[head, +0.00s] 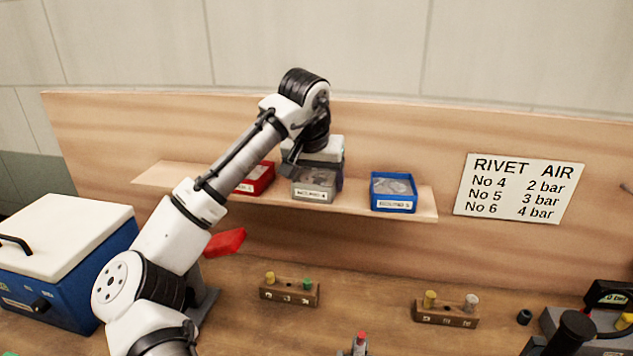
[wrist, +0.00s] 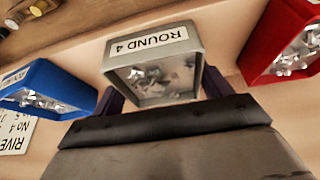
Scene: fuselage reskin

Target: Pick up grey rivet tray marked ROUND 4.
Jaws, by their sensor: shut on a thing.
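The grey rivet tray (head: 314,185) sits at the middle of the wooden shelf, between a red tray and a blue tray. In the wrist view the grey tray (wrist: 198,68) carries a white label reading ROUND 4 and holds shiny rivets. My gripper (head: 317,172) is over the grey tray, and its dark fingers lie at either side of the tray in the wrist view. It is shut on the tray. I cannot tell whether the tray's base is clear of the shelf.
The red tray (head: 256,179) is left of the grey one and the blue tray (head: 393,192) is right, both on the shelf (head: 427,206). Two wooden blocks (head: 289,291) (head: 445,314) with coloured pieces stand on the bench below. A blue cool box (head: 62,290) stands far left.

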